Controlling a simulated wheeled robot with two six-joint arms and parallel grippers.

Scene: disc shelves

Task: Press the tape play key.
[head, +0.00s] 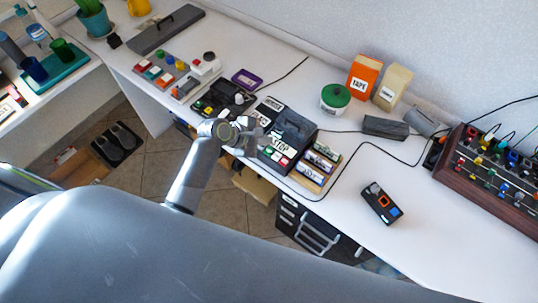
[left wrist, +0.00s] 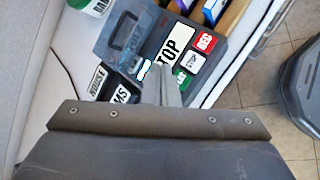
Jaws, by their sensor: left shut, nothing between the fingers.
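The dark tape recorder (head: 294,127) stands on the white desk. Its lid and keys also show in the left wrist view (left wrist: 122,35). There I see a long cream STOP key (left wrist: 172,47), a red REC key (left wrist: 206,42), a white key (left wrist: 195,63) and a green key (left wrist: 181,79). I cannot read the white and green keys' labels. My left gripper (head: 253,142) is shut and empty, pointing at the recorder's key end. In the left wrist view its fingertips (left wrist: 162,72) overlap the key area near the green key and STOP. I cannot tell whether they touch. My right gripper is not in view.
Labelled tape boxes (head: 318,165) stand right of the recorder. A black device (head: 382,203) lies farther right, and a green-lidded tub (head: 335,97) stands behind. A cable (head: 355,150) runs across the desk. Bare desk (head: 440,215) lies at the right.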

